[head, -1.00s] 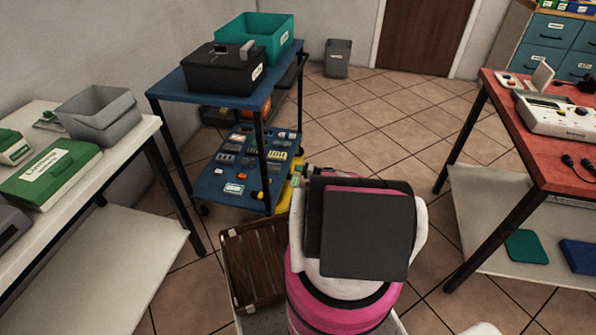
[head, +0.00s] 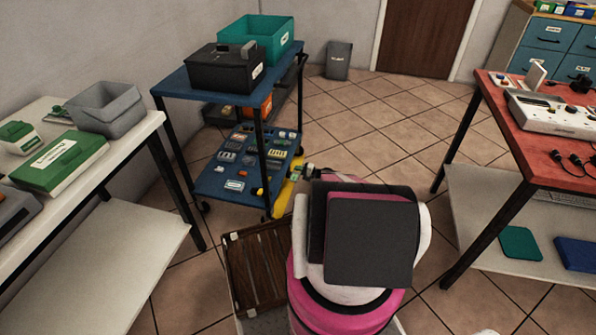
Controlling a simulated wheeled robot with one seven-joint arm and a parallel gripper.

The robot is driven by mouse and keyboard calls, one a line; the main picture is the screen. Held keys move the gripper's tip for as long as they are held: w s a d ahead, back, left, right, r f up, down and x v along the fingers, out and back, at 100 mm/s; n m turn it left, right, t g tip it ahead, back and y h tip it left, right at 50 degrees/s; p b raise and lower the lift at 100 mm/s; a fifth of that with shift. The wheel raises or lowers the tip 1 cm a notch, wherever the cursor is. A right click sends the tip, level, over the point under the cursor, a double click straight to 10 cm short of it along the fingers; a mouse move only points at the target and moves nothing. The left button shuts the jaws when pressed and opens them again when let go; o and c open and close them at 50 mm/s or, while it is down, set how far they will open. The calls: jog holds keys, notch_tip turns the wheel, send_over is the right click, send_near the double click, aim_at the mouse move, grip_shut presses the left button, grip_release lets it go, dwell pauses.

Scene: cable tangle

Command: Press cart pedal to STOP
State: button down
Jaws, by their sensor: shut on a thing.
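The blue cart (head: 216,187) stands left of centre, with black legs and wheels. A small yellow part (head: 258,191) shows at its near right leg; I cannot tell whether it is the pedal or read any STOP mark. A long yellow piece (head: 284,198) slants beside the lower shelf's right end, its lower end near that leg. My gripper (head: 304,171) is small and partly hidden by my arm at the upper end of this yellow piece. It appears shut on it, though the fingertips are unclear.
The cart carries a black box (head: 222,72) and a teal bin (head: 262,42). A white table (head: 150,238) is at left and a red-topped table (head: 522,150) at right. A grey waste bin (head: 338,62) stands at the back.

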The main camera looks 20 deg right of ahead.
jog(key=shift+f+m, duration=0.15)
jog(key=shift+m, duration=0.15)
jog(key=c, duration=1.2)
grip_release()
jog(key=shift+o, duration=0.2)
jog(key=shift+s, duration=0.1)
jog(key=v, duration=1)
jog(key=shift+s+d, duration=0.25)
jog(key=shift+d, duration=0.1)
